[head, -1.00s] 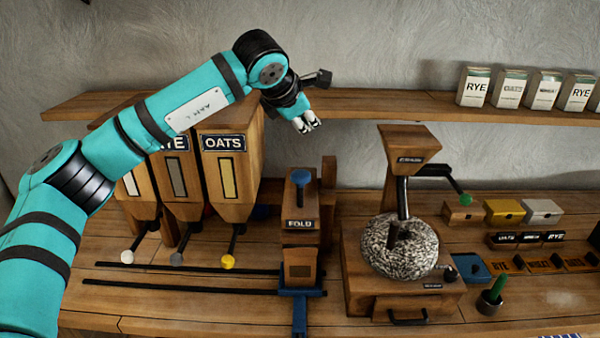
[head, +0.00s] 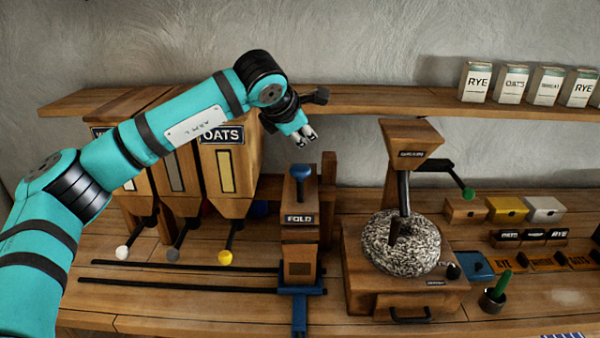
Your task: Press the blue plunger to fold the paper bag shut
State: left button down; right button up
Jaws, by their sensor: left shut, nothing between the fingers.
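The blue plunger (head: 301,173) stands upright on top of the wooden fold station (head: 299,240), which carries a FOLD label. My left gripper (head: 307,138) is shut and empty. It points down, above the plunger and apart from it. A blue fitting (head: 300,302) sits at the foot of the fold station. I cannot make out a paper bag at the fold station. My right gripper is not in view.
Wooden grain hoppers (head: 226,165) stand left of the fold station, with two dark rails (head: 180,286) in front of them. A stone mill (head: 401,243) stands to the right. A shelf (head: 400,105) with labelled bags (head: 512,83) runs along the wall behind.

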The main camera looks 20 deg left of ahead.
aim_at(303, 167)
pick_arm(q)
notch_tip(303, 167, down, 3)
jog(key=shift+f+b, duration=0.1)
jog(key=shift+b, duration=0.9)
jog(key=shift+f+b, duration=0.3)
jog(key=shift+b, duration=0.05)
jog(key=shift+r, duration=0.1)
jog(key=shift+f+b, duration=0.4)
jog(key=shift+b, duration=0.2)
